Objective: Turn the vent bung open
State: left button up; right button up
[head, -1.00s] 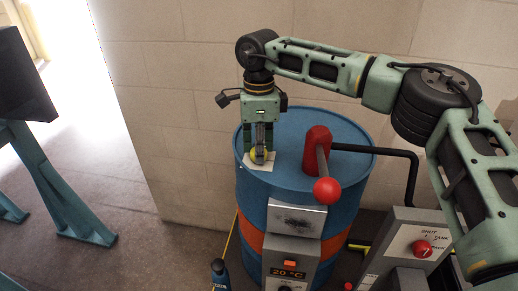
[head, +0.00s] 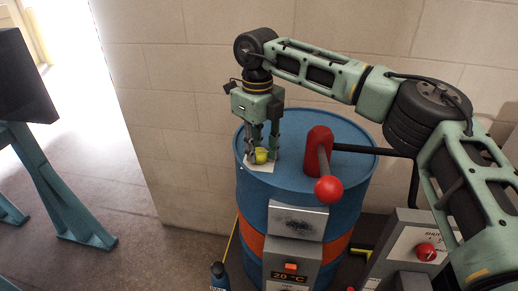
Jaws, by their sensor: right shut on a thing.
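The vent bung (head: 261,156) is a small yellow fitting on a pale square label (head: 262,168), on top of the blue drum (head: 300,190) near its left edge. My right gripper (head: 262,152) points straight down over the bung, its fingers on either side of it. It is shut on the bung, and the fingers hide part of it. My left gripper is not in the head view.
A red pump with a red ball handle (head: 329,189) stands on the drum, right of the bung. A black hose (head: 372,150) runs right from it. A grey panel with a red knob (head: 426,252) is at lower right. A dark bottle (head: 219,275) stands on the floor.

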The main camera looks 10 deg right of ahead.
jog(key=shift+s+a+f+m, duration=0.2)
jog(key=shift+a+f+m, duration=0.05)
jog(key=shift+m, duration=0.25)
jog(key=o, duration=0.8)
jog(key=shift+o, duration=0.9)
jog(key=shift+a+r, duration=0.1)
jog(key=shift+a, duration=0.05)
jog(key=shift+r, duration=0.15)
jog(key=shift+w+r, duration=0.1)
jog(key=shift+r, duration=0.05)
notch_tip(320, 180, up, 12)
jog(key=shift+f, duration=0.2)
